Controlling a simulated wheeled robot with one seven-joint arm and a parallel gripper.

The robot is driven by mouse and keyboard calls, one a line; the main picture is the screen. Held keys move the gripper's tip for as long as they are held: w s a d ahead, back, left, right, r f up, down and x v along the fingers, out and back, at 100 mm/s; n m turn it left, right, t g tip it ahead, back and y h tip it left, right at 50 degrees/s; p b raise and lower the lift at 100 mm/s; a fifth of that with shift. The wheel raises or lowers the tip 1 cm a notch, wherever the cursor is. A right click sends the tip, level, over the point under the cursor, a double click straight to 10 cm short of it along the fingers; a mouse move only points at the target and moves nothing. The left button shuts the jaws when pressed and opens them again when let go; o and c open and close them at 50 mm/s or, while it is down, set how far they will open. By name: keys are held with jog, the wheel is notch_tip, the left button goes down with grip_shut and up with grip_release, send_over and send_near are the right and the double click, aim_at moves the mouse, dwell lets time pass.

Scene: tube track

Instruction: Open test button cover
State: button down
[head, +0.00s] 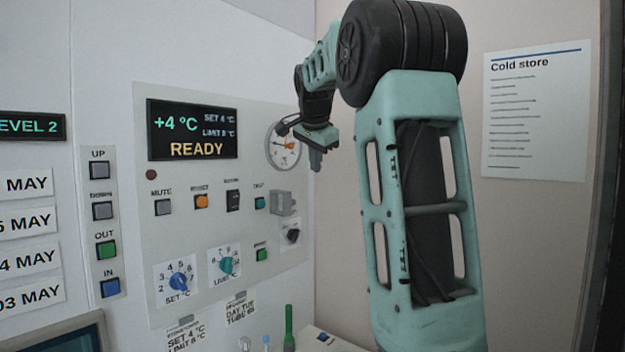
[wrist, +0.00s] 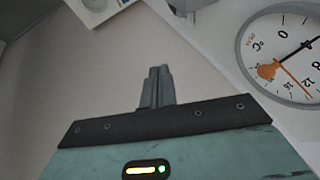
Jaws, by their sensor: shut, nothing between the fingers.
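A small teal button (head: 260,202) sits on the control panel (head: 205,225) in the head view, under a small label that seems to read TEST. Right beside it, a grey box-like piece (head: 283,203) stands out from the panel; I cannot tell whether it is the button's cover or whether it is open. My gripper (head: 316,160) is up and to the right of both, in front of the wall right of the dial gauge, pointing down. In the wrist view my gripper (wrist: 160,70) has its fingers together, with nothing between them.
The round dial gauge (head: 284,146) is close to my gripper and also shows in the wrist view (wrist: 285,52). A black knob (head: 292,236) and a green button (head: 262,254) sit lower on the panel.

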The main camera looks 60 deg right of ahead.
jog(key=w+d+f+n+b, duration=0.1)
jog(key=w+d+f+b, duration=0.1)
jog(key=w+f, duration=0.5)
jog(key=shift+f+b, duration=0.55)
jog(key=shift+f, duration=0.65)
jog(key=shift+d, duration=0.1)
